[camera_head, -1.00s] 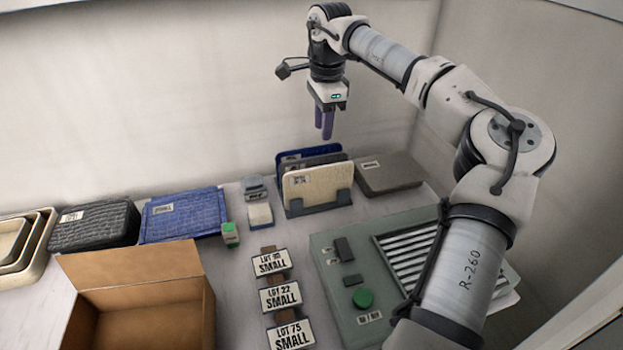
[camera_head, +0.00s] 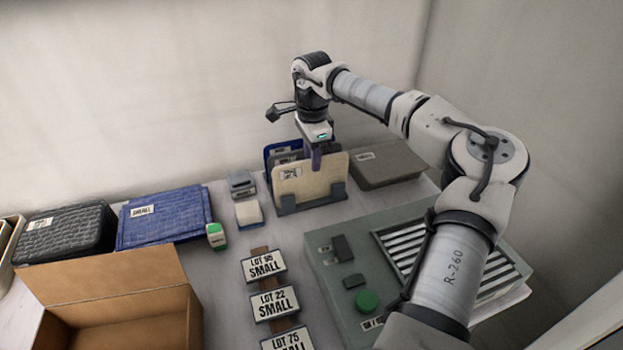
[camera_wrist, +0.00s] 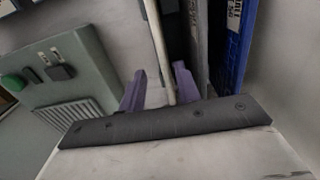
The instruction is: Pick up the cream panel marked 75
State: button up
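The cream panel (camera_head: 308,182) stands upright at the front of a dark rack (camera_head: 300,205); its small label is too small to read. A grey panel and a blue panel (camera_head: 268,155) stand behind it. My gripper (camera_head: 317,160) is at the cream panel's top edge, with one purple finger in front of its face. In the wrist view, the two purple fingers of my gripper (camera_wrist: 160,88) are apart, one on each side of the thin cream panel edge (camera_wrist: 155,35). Gaps show between the fingers and the panel, so the gripper is open.
A flat grey case (camera_head: 388,168) lies right of the rack. A green-grey machine (camera_head: 325,262) stands in front. Lot signs (camera_head: 264,266), an open carton (camera_head: 110,285), a blue case (camera_head: 163,218) and a black case (camera_head: 65,232) are to the left.

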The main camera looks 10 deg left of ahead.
aim_at(312, 181)
jog(key=shift+w+a+f+p, duration=0.15)
jog(key=shift+f+p, duration=0.4)
jog(key=shift+f, duration=0.75)
jog(key=shift+w+f+p, duration=0.15)
jog(key=shift+f+p, duration=0.35)
jog(key=shift+f, duration=0.8)
grip_shut()
